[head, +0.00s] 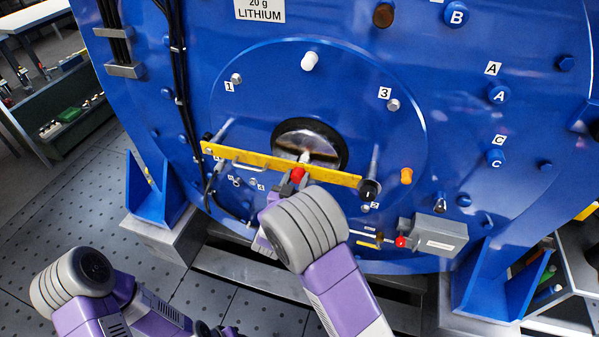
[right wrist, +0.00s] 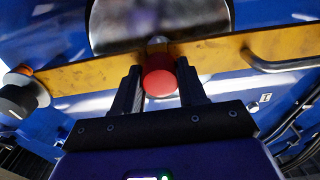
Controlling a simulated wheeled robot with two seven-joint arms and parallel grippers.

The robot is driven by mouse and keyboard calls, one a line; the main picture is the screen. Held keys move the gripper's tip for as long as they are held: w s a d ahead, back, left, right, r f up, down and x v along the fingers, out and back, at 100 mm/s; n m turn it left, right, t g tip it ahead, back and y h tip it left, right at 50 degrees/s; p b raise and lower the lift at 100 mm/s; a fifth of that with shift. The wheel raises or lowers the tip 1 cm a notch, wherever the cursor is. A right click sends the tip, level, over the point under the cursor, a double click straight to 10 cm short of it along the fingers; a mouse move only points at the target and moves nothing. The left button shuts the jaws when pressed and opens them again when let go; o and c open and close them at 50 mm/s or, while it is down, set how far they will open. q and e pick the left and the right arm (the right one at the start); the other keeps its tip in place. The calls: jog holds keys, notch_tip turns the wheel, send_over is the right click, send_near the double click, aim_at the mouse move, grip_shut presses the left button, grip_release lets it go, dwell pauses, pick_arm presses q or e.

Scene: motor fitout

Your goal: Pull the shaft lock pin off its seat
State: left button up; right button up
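The shaft lock pin has a red knob (head: 297,175) at the middle of a yellow bar (head: 240,156) that crosses the blue motor face below the dark shaft opening. The knob also shows in the right wrist view (right wrist: 160,77), in front of the bar (right wrist: 105,76). My right gripper (right wrist: 161,82) has its two black fingers on either side of the knob, which fills the space between them. The pin still meets the bar; its seat behind the knob is hidden. My left arm is at the lower left of the head view, its gripper out of sight.
A black knob (head: 369,189) is at the bar's right end. A grey box (head: 436,240) with a red knob (head: 401,242) is at the lower right. An orange plug (head: 406,176) and a white plug (head: 309,61) stick out of the face. Black cables run on the left.

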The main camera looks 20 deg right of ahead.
grip_shut()
jog(key=shift+s+a, duration=0.1)
jog(key=shift+a, duration=0.05)
jog(key=shift+v, duration=2.85)
jog(key=shift+s, duration=0.1)
jog(key=shift+s+a, duration=0.4)
jog(key=shift+s, duration=0.15)
jog(key=v, duration=2.2)
jog(key=shift+p, duration=0.35)
